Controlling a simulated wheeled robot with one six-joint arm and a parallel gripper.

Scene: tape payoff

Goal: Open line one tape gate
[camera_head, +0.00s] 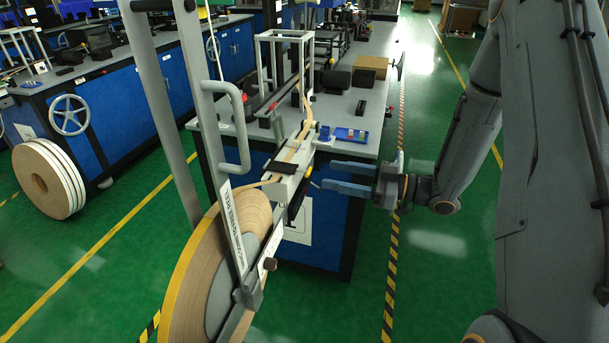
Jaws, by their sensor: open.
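A large tan tape reel (187,283) with a yellow rim stands on a grey frame at the lower middle. Its tan tape (293,145) runs up over a white guide (284,187) at the near end of the grey bench. A dark flap-like part (283,167) lies across the guide. It may be the tape gate, but I cannot tell for sure, nor whether it is open. My gripper (328,174) comes in from the right, its two blue-grey fingers spread and empty. The fingertips point left, just right of the guide, with a small apparent gap.
A grey frame with a handle (240,130) rises above the reel, left of the guide. A blue tray (346,135) with small parts and a cardboard box (370,66) sit on the bench (345,108). Another reel (48,178) stands at far left. Green floor right of the bench is clear.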

